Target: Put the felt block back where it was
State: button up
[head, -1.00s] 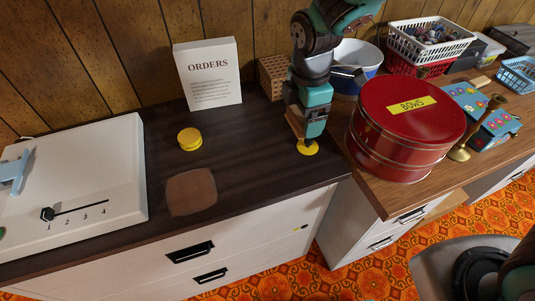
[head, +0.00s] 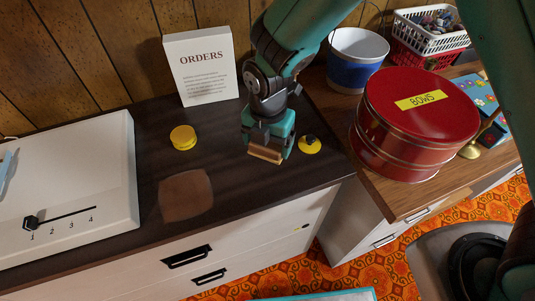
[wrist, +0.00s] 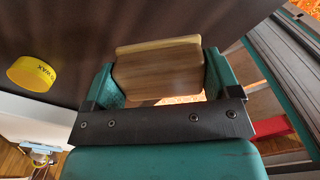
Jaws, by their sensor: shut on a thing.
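My gripper (head: 266,147) is shut on the felt block (head: 265,154), a wooden block with a pale edge strip. In the head view it hangs over the right part of the dark cabinet top (head: 240,185). In the wrist view the block (wrist: 160,72) sits between the two teal fingers (wrist: 161,80), its pale strip on the far edge. A lighter brown rounded-square patch (head: 186,196) lies on the cabinet top, left of and nearer than the gripper, with nothing on it.
A yellow wax tin (head: 183,137) stands left of my gripper. A yellow disc with a black part (head: 309,144) lies just right. A white box with a slider (head: 70,190), an ORDERS sign (head: 203,67) and a red BOWS tin (head: 420,105) stand around.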

aim_at(268, 164)
jog(key=shift+f, duration=2.65)
jog(key=shift+f, duration=0.1)
jog(key=shift+f, duration=0.15)
jog(key=o, duration=0.7)
jog(key=shift+r, duration=0.2)
